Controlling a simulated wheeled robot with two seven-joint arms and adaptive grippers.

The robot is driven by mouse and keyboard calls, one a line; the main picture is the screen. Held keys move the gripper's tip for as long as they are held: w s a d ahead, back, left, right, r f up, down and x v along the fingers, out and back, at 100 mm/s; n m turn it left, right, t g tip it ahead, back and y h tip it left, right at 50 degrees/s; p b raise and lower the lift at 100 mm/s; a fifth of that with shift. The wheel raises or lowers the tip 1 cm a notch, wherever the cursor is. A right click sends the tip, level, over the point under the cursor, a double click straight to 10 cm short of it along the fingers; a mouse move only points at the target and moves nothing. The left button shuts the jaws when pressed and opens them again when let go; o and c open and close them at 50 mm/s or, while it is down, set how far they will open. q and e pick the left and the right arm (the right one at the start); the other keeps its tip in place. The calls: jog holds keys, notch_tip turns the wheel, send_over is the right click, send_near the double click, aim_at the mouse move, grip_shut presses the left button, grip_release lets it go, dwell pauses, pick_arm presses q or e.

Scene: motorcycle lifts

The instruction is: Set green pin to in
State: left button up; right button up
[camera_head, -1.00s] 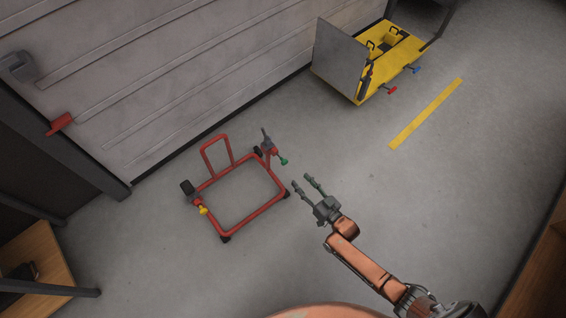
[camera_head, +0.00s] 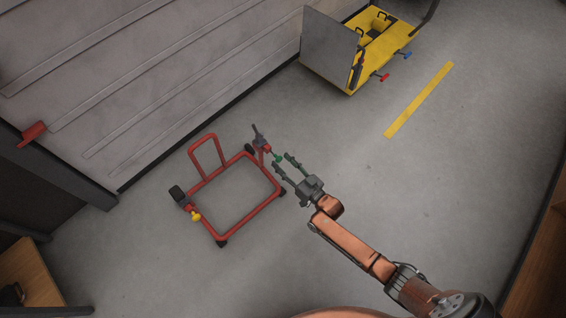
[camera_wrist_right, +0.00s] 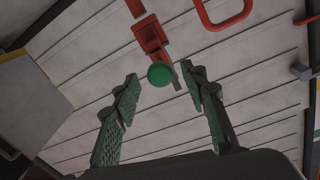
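The green pin (camera_head: 278,158) sticks out from a red bracket at the back right corner of the red wheeled frame (camera_head: 262,212). My right gripper (camera_head: 283,160) is open, with its two fingers at the pin's knob. In the right wrist view the round green knob (camera_wrist_right: 160,74) shows between and just beyond the open fingertips (camera_wrist_right: 162,86), apart from both. The red bracket (camera_wrist_right: 152,38) is behind it. How far the pin sits in its bracket cannot be told. My left gripper is not in view.
A yellow pin (camera_head: 196,217) is on the frame's left side. A yellow lift (camera_head: 340,73) with red and blue knobs stands at the back by the grey wall (camera_head: 150,70). Floor right of the frame is clear, with a yellow stripe (camera_head: 420,100).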

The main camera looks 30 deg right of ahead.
grip_shut()
dwell(0.4)
